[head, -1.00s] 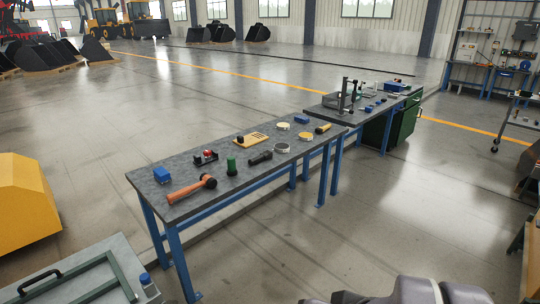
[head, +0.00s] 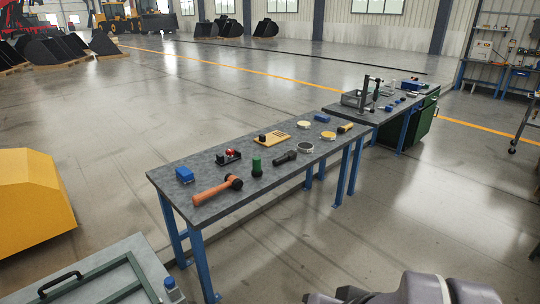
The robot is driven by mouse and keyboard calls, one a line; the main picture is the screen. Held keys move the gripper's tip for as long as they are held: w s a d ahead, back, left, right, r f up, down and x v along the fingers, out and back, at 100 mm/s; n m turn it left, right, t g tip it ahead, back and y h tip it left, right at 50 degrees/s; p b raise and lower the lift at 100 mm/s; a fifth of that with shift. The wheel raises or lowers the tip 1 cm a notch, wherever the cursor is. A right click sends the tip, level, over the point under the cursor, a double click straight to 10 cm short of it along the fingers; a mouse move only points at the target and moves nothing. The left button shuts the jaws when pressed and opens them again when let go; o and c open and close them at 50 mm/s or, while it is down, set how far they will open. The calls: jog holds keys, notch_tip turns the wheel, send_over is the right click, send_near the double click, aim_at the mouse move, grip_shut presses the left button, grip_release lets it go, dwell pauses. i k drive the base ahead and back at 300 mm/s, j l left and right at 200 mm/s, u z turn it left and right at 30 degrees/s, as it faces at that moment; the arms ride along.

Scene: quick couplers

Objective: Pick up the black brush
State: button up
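A dark, elongated tool (head: 285,158) lies on the near grey-topped table (head: 215,196), around its middle. It could be the black brush, but at this size it could also be a torch; I cannot tell. A green cylinder with a dark base (head: 256,166) stands to its left, and a grey-rimmed round piece (head: 305,147) lies to its right.
The table also holds an orange-handled hammer (head: 216,190), a blue block (head: 184,175), a red-and-black part (head: 228,156) and a yellow plate (head: 272,138). A second table (head: 362,115) stands behind. A yellow block (head: 30,200) is at left. Floor right of the table is clear.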

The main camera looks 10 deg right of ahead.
aim_at(291, 154)
jog(key=i+l, duration=0.1)
jog(key=i, duration=0.95)
jog(key=i+l, duration=0.15)
jog(key=i, duration=0.85)
jog(key=i+l, duration=0.1)
jog(key=i, duration=0.95)
